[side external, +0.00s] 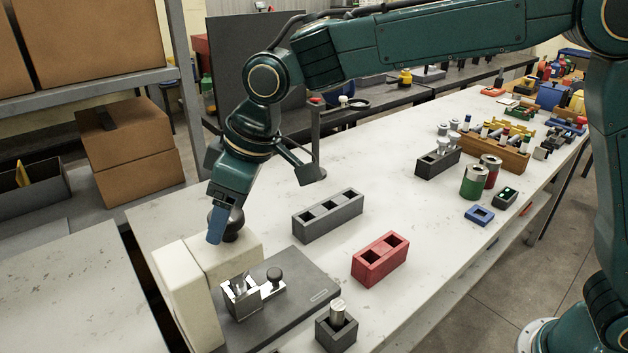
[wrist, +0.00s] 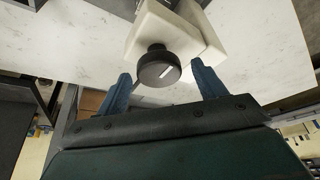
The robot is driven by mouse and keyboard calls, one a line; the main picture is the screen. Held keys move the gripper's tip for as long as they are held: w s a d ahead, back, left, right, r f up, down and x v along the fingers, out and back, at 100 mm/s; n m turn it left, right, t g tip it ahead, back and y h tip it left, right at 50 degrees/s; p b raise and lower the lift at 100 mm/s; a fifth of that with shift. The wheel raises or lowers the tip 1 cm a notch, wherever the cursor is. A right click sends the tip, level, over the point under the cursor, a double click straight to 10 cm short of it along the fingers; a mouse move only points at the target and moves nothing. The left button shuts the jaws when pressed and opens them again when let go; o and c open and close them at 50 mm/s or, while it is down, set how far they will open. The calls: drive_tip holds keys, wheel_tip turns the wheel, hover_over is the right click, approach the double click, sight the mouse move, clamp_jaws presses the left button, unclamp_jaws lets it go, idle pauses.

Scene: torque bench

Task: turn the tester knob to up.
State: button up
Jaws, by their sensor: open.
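The tester is a cream block (side external: 188,290) at the near left of the bench, and it also shows in the wrist view (wrist: 150,32). Its round black knob (side external: 234,226) faces my gripper. In the wrist view the knob (wrist: 152,62) carries a short white mark slanting toward the upper right. My gripper (side external: 219,230) is open at the knob, with one blue finger on each side in the wrist view (wrist: 161,70). Gaps show between fingers and knob there. In the side view the near finger partly hides the knob.
A dark plate (side external: 305,285) with a metal fixture (side external: 243,297) lies beside the tester. A grey three-slot block (side external: 328,217), a red block (side external: 379,261) and a dark holder with a metal peg (side external: 337,332) stand nearby. A post with a bracket (side external: 314,150) rises behind my wrist.

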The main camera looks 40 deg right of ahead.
drive_tip(key=c, duration=1)
drive_tip(key=shift+o, duration=0.2)
drive_tip(key=shift+n, duration=0.3)
drive_tip(key=n, duration=0.2)
drive_tip(key=n+g, duration=0.1)
drive_tip(key=n, duration=0.1)
drive_tip(key=n+g+y, duration=0.1)
drive_tip(key=shift+w+d+n, duration=0.1)
drive_tip(key=shift+w+n, duration=0.15)
drive_tip(key=shift+n, duration=0.15)
drive_tip(key=n+g, duration=0.1)
drive_tip(key=n, duration=0.3)
drive_tip(key=shift+w+g, duration=0.1)
drive_tip(key=shift+g, duration=0.3)
drive_tip(key=shift+n+g, duration=0.4)
drive_tip(key=shift+n, duration=1.4)
drive_tip(key=shift+g, duration=0.3)
